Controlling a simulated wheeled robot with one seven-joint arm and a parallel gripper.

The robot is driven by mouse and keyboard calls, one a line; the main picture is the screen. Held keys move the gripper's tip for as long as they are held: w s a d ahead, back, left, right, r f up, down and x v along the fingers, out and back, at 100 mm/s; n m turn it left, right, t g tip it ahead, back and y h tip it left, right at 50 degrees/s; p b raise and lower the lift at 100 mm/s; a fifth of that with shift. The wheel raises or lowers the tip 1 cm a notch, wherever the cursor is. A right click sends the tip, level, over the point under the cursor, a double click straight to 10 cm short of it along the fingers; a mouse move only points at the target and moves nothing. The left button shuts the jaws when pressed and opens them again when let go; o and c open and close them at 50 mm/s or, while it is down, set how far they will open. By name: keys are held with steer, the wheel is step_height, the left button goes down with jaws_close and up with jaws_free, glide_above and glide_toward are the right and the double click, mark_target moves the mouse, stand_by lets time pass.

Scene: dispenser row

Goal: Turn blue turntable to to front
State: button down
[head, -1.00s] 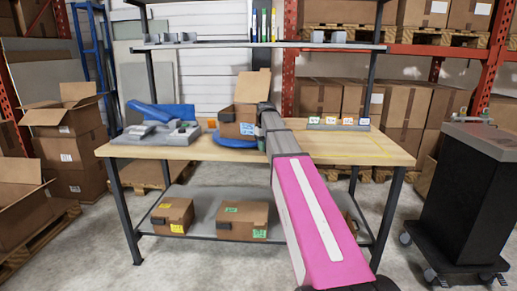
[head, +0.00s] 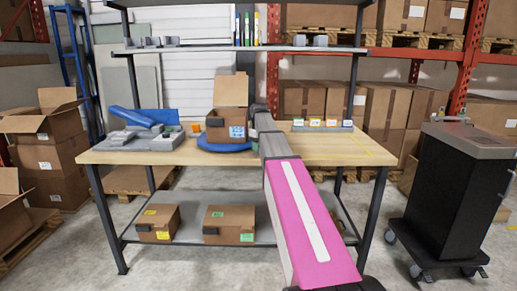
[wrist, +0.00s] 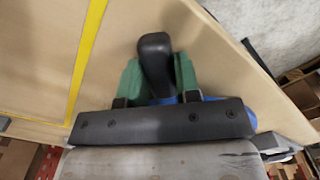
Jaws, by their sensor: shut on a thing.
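The blue turntable (head: 225,148) is a round disc on the workbench, left of my arm in the head view. An open cardboard box (head: 228,112) stands on it with a flap raised and a blue-white label on its front. In the wrist view my gripper (wrist: 157,72) has its green-padded fingers on both sides of a black upright handle (wrist: 154,48) and is shut on it. A blue edge of the turntable (wrist: 239,106) shows behind the gripper's dark bar. In the head view my arm hides the gripper and the handle.
A grey fixture with a blue trough (head: 140,118) stands left on the workbench (head: 330,148). A row of coloured labels (head: 322,124) lies along the right back. Yellow tape marks the bare right side. A dark cart (head: 450,190) stands at the right.

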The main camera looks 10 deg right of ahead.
steer(key=shift+w+d+r, duration=0.1)
steer(key=shift+w+d, duration=0.1)
steer(key=shift+w, duration=0.05)
steer(key=c, duration=0.8)
jaws_free()
steer(key=shift+c, duration=0.2)
step_height(320, 180, up, 11)
